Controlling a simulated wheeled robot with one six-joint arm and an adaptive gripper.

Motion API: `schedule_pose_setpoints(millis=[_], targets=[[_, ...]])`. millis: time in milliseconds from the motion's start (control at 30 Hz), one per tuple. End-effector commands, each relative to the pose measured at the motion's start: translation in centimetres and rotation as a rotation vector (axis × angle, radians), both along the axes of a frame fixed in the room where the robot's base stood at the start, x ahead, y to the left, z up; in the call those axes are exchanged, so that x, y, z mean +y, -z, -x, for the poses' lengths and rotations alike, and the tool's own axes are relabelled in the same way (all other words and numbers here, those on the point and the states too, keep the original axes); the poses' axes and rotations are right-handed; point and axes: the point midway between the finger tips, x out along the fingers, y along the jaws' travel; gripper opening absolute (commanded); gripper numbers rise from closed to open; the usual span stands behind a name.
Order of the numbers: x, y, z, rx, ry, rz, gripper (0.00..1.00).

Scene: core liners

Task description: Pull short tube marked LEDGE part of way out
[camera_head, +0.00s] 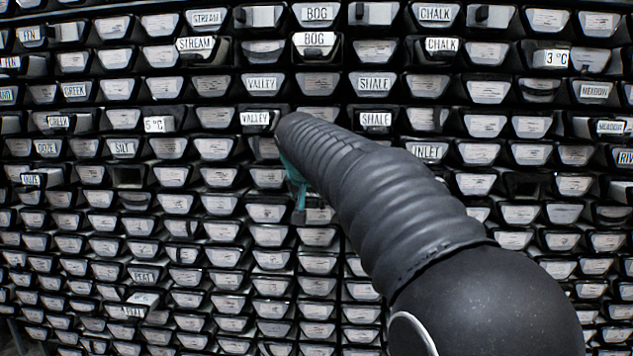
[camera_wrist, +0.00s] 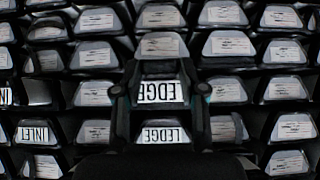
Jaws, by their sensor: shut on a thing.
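The short tube marked LEDGE (camera_wrist: 160,92) is near the middle of the wrist view, its white label upside down there. My gripper (camera_wrist: 164,84) has one dark finger on each side of this tube's end and is shut on it. A second LEDGE label (camera_wrist: 161,135) shows just below it in the wrist view, on a separate tube end between the fingers' lower parts. In the head view my gripper (camera_head: 299,190) shows only as a teal and dark part beside my arm. My arm hides the LEDGE tubes there.
Rows of dark tubes with pale ends fill the rack closely. Two INLET labels (camera_wrist: 38,132) (camera_head: 427,151) show, one in each view. Some ends stick out, such as the BOG tube (camera_head: 315,40) and the 3 °C one (camera_head: 556,57). Free room lies in front.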

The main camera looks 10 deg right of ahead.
Motion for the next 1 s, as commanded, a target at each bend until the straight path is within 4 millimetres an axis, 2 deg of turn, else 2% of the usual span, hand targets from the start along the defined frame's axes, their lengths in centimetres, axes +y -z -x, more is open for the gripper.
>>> schedule_pose_setpoints(millis=[1000], targets=[[1.9,0.1,6.3,0.000,-0.001,-0.003,0.00]])
